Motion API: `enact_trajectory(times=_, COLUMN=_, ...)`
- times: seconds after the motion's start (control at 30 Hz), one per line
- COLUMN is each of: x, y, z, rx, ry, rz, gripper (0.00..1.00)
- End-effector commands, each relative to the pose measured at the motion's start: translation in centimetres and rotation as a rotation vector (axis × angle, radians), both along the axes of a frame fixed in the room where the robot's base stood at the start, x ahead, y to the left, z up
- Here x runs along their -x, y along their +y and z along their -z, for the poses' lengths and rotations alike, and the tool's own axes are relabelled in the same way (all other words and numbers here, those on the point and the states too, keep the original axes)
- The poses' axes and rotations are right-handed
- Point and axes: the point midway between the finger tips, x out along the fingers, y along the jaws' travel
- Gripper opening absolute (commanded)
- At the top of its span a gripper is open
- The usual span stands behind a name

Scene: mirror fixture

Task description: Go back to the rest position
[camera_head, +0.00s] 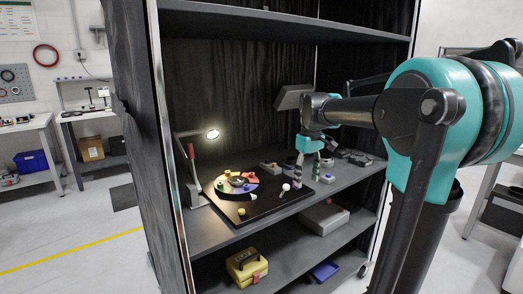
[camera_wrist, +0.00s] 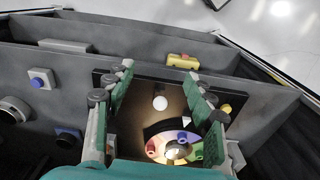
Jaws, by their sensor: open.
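My gripper (camera_head: 308,157) reaches into the dark shelf unit from the right in the head view. Its fingers are apart and point down above the middle shelf. In the wrist view the gripper (camera_wrist: 162,90) is open, with green pads facing each other and nothing held between them. Beneath it lies a black board (camera_head: 262,208) with a round fixture (camera_head: 236,184) of coloured segments. A small white ball-like knob (camera_wrist: 160,103) shows on the board between the fingers in the wrist view; it also shows in the head view (camera_head: 286,187).
A lit lamp (camera_head: 212,134) stands at the board's left. Small grey boxes with buttons (camera_head: 327,178) sit right of the board. A yellow toolbox (camera_head: 246,267) and a grey case (camera_head: 324,218) are on the lower shelf. The shelf's left wall (camera_head: 150,130) and upper shelf (camera_head: 280,20) enclose the arm's space.

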Motion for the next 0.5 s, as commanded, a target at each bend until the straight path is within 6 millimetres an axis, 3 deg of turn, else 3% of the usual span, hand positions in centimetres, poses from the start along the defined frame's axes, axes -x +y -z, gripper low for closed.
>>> enact_trajectory(times=0.27, x=2.9, y=-0.9, z=4.5, rx=-0.010, ry=-0.058, rz=0.102, gripper=0.54)
enact_trajectory(times=0.5, x=8.0, y=-2.0, z=11.1, rx=-0.034, ry=-0.147, rz=0.254, gripper=0.54)
